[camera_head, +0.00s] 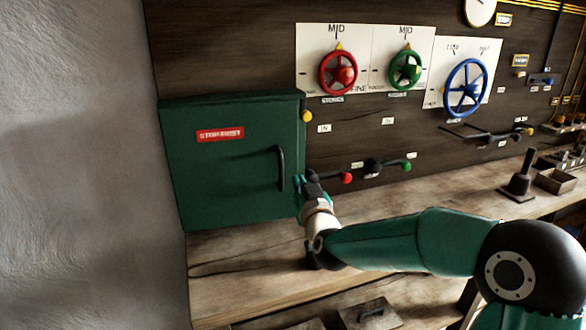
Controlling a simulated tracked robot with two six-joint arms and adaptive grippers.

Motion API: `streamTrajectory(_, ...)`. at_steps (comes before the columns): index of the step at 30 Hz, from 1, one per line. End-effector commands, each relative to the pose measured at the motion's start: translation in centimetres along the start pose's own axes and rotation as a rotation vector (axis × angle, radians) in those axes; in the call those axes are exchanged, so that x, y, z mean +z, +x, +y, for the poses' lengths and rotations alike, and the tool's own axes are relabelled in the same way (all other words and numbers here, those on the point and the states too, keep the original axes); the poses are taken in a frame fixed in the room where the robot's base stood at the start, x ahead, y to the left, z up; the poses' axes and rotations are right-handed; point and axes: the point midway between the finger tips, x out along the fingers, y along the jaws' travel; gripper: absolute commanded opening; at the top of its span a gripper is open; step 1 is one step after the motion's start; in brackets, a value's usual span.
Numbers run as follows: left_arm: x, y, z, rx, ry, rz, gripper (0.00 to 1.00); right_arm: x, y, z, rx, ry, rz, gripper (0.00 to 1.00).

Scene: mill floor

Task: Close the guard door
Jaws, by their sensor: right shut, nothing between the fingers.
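The guard door (225,175) is a green panel at the left of the back wall, with a red label (220,134) and a black upright handle (281,168) near its right edge. I cannot tell from this view whether a small gap stays between the door and its frame. My right gripper (299,183) is shut and empty at the lower right edge of the door, just right of the handle's lower end. I cannot tell whether it touches the door. My left gripper is not in view.
A yellow knob (306,116) sits right of the door. Levers with a red knob (346,178) and a green knob (406,167) stick out close to my right gripper. Red (338,73), green (406,71) and blue (465,88) handwheels are higher up. The wooden bench (240,260) is clear below the door.

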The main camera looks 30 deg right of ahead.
Motion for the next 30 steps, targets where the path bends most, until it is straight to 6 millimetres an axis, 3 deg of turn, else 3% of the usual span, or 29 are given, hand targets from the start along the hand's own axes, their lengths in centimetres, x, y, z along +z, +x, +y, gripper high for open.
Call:
streamTrajectory(3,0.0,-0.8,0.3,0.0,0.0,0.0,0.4,-0.1,2.6,-0.1,-0.001,-0.001,-0.002,0.0)
streamTrajectory(10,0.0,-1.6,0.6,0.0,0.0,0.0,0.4,-0.1,5.8,-0.1,-0.002,0.001,-0.002,0.0)
streamTrajectory(25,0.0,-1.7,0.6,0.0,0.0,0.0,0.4,0.1,6.7,-0.3,-0.004,0.0,-0.001,0.0)
streamTrajectory(30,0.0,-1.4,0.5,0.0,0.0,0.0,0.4,0.2,7.5,1.0,0.012,0.001,-0.001,0.0)
